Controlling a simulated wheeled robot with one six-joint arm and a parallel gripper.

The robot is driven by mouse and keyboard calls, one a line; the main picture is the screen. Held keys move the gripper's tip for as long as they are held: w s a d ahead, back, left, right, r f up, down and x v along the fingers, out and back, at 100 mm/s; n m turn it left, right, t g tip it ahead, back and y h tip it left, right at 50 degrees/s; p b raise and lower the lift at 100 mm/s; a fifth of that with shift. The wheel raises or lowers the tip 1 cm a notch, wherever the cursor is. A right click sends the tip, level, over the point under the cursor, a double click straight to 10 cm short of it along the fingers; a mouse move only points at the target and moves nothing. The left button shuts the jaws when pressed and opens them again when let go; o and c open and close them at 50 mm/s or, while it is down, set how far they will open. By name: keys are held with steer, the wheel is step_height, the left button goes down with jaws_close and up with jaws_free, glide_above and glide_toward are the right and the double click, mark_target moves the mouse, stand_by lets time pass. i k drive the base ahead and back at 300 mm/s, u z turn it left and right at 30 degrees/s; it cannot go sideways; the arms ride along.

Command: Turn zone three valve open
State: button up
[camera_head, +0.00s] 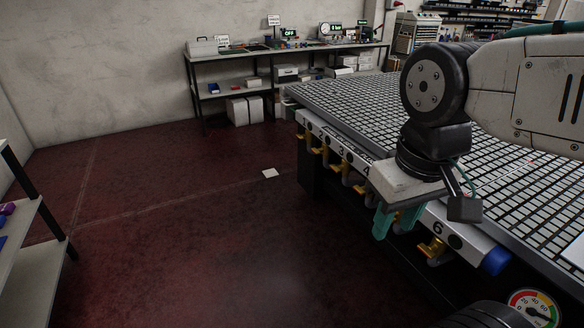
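The row of zone valves runs along the front rail of the grid table (480,205), with small yellow handles under black numbers. The zone three valve (337,169) is below the number 3, left of my gripper; its handle is too small for me to tell its exact angle. My gripper (397,220) has two teal fingers pointing down, with a gap between them. It is in front of the rail between the numbers 4 and 6, and hides the valve there. It appears apart from the zone three valve.
The zone six valve (433,248) and a round gauge (534,309) are at lower right. A back bench (300,51) stands by the wall. A shelf (35,250) is at left.

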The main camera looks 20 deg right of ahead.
mark_target(337, 169)
steer(key=u, duration=0.25)
steer(key=i, duration=1.45)
steer(key=z, duration=0.7)
